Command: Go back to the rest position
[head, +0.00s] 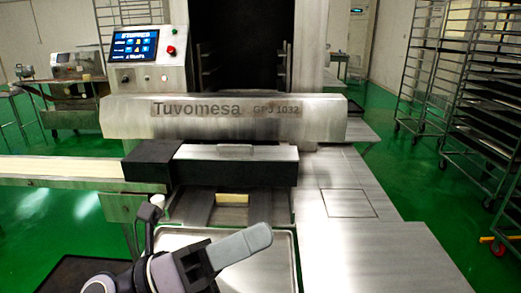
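My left gripper (262,238) is low in the middle of the head view, with its arm coming in from the lower left. Its grey finger points right and slightly up, in front of a metal tray (285,262) at the machine's front. Only one finger shape shows clearly, so its opening cannot be told. I see nothing held in it. My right gripper is not in view. The encrusting machine (320,118) stands ahead, with a lit control screen (134,45) at its upper left.
A pale conveyor belt (60,168) runs in from the left. A steel worktop (375,255) fills the lower right and looks clear. Wheeled racks (485,110) stand at the right on the green floor (400,175). A small pale block (232,198) lies under the machine's front.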

